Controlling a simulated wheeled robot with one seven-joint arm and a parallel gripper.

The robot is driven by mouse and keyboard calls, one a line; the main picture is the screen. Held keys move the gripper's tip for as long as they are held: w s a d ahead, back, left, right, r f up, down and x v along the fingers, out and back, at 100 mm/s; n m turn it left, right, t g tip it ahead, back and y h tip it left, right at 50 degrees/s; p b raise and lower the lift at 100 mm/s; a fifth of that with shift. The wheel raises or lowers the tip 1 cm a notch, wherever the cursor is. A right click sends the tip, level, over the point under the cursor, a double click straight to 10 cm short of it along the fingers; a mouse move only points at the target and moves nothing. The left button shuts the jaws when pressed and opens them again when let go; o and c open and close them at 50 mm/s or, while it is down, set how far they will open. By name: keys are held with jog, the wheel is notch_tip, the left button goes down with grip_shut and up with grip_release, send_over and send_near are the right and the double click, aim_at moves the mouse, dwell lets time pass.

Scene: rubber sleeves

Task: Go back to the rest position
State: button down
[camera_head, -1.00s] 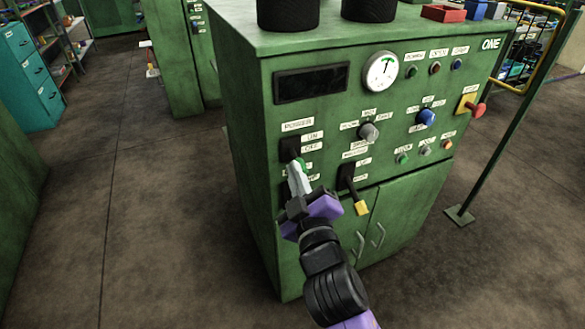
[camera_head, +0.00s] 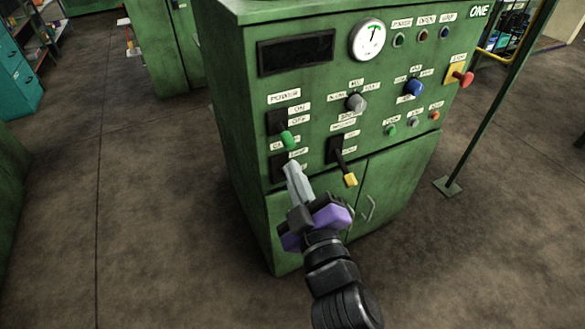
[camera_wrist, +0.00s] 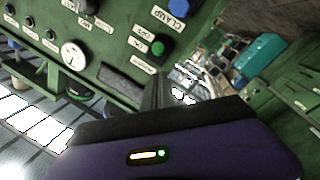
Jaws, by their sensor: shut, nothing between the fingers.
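My gripper (camera_head: 291,170) is shut and empty in the head view, in front of the left part of the green machine (camera_head: 232,150). Its fingers point up at the panel, just below the green-tipped power lever (camera_head: 287,138), and look apart from it. The fingers cover part of a second dark switch plate below that lever. In the wrist view my gripper (camera_wrist: 158,80) also shows, with the panel and a green knob (camera_wrist: 158,47) beyond it.
A yellow-tipped lever (camera_head: 350,179) sticks out right of my gripper. A red stop button (camera_head: 465,78) is at the panel's right, near a green post (camera_head: 500,100). Teal drawers (camera_head: 18,80) stand far left. The floor (camera_head: 130,210) left of the machine is clear.

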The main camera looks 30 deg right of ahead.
dwell(0.4)
jog(key=s+d+f+m+g+y+p, duration=0.1)
jog(key=s+m+g+y+p, duration=0.2)
jog(key=s, duration=2.9)
jog(key=m+g+p, duration=0.1)
jog(key=m+p, duration=0.2)
jog(key=p, duration=0.3)
jog(key=shift+s+d+m, duration=0.2)
jog(key=shift+s+m, duration=0.1)
jog(key=shift+w+d+f, duration=0.1)
